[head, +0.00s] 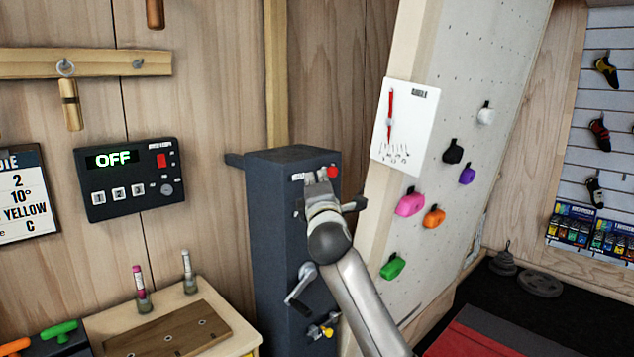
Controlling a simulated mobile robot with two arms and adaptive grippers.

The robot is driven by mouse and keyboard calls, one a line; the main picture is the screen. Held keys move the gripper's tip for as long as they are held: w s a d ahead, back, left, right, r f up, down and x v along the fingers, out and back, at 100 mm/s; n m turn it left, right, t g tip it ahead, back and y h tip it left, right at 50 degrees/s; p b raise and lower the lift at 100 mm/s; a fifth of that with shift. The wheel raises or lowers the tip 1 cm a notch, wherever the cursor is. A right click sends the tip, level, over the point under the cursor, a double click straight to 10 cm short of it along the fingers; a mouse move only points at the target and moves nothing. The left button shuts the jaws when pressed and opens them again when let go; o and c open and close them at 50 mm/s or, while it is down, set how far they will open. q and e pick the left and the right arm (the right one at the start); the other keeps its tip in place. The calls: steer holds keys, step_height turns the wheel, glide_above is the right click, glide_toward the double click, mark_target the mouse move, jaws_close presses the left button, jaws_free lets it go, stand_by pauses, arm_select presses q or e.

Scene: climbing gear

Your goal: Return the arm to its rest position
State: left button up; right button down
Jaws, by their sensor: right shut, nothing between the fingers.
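My right arm comes in from the lower right of the head view. Its gripper (318,181) is shut and empty, in front of the upper face of the dark grey control post (274,240). The wrist hides part of that face, and I cannot tell whether the fingertips touch it. A red button (333,171) sits just right of the fingertips. Below the gripper, the post carries a crank handle (300,285) and a small yellow part (318,331). My left gripper does not show.
The climbing wall (455,110) with coloured holds and an angle board (405,125) leans right of the post. A wall control box (128,178) reads OFF. A wooden bench (95,325) with two markers stands lower left. A red mat (490,335) lies lower right.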

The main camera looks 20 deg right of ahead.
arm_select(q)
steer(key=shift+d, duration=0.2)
